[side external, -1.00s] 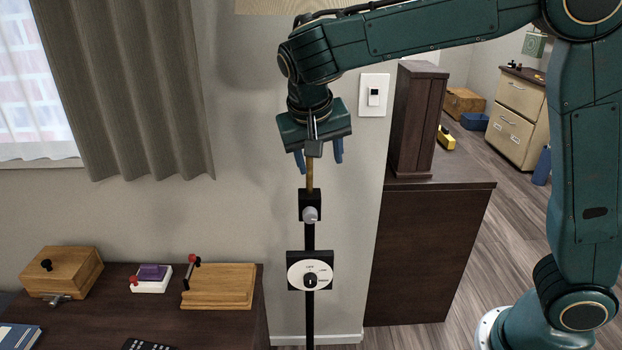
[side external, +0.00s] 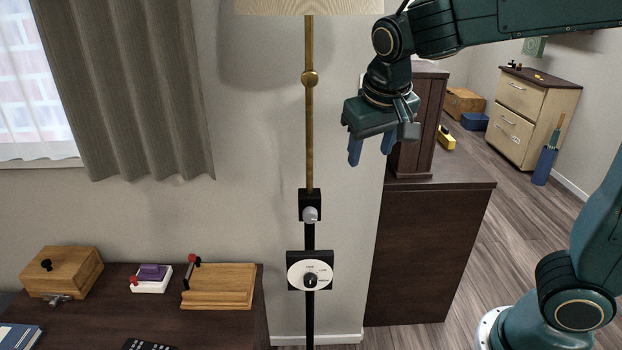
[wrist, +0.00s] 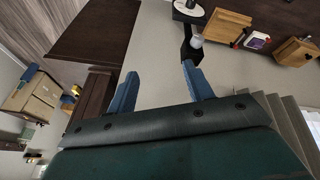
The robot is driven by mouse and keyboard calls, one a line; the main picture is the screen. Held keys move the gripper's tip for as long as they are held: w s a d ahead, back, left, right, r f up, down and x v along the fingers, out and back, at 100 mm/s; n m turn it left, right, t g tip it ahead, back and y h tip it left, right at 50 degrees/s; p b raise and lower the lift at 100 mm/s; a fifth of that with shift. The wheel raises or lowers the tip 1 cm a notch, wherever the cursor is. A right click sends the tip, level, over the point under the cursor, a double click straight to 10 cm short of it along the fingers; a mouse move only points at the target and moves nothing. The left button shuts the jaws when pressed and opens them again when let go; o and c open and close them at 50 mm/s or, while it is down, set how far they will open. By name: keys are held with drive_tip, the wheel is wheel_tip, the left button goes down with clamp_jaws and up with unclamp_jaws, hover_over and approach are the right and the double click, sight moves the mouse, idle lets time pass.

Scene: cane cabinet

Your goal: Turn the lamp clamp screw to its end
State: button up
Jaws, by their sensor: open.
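The lamp clamp is a small black block on the lamp pole, with a grey screw knob (side external: 310,214) on its front. The brass upper pole (side external: 309,130) rises from it to the shade. Below it on the black lower pole is a white dial (side external: 310,274) with a black knob. My gripper (side external: 371,158) is open and empty, up and to the right of the clamp, with its blue fingers pointing down. In the wrist view my two blue fingers (wrist: 157,88) are spread, and the pale screw knob (wrist: 196,41) shows beyond the right finger.
A dark wood cabinet (side external: 428,255) with a tall dark box (side external: 412,125) on it stands right of the lamp. A dark table at lower left holds a wooden box (side external: 62,270), a white switch unit (side external: 151,279) and a wooden lever board (side external: 222,286).

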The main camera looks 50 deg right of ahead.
drive_tip(key=s+d+f+n+t+y, duration=0.1)
drive_tip(key=s+f+n+y, duration=0.1)
drive_tip(key=s, duration=1)
drive_tip(key=shift+d+n+t, duration=0.2)
drive_tip(key=shift+n+t, duration=0.2)
drive_tip(key=shift+n, duration=0.1)
drive_tip(key=w+a+r+m+g+h, duration=0.2)
drive_tip(key=w+m, duration=0.2)
drive_tip(key=w, duration=0.9)
drive_tip(key=w+a+f+m+g+h, duration=0.1)
drive_tip(key=w+a+f+m+h, duration=0.1)
drive_tip(key=w+a+f, duration=0.4)
drive_tip(key=w+a+m, duration=0.1)
drive_tip(key=w+a, duration=0.1)
drive_tip(key=w, duration=0.2)
drive_tip(key=shift+a+m+g, duration=0.15)
drive_tip(key=shift+m+g, duration=0.25)
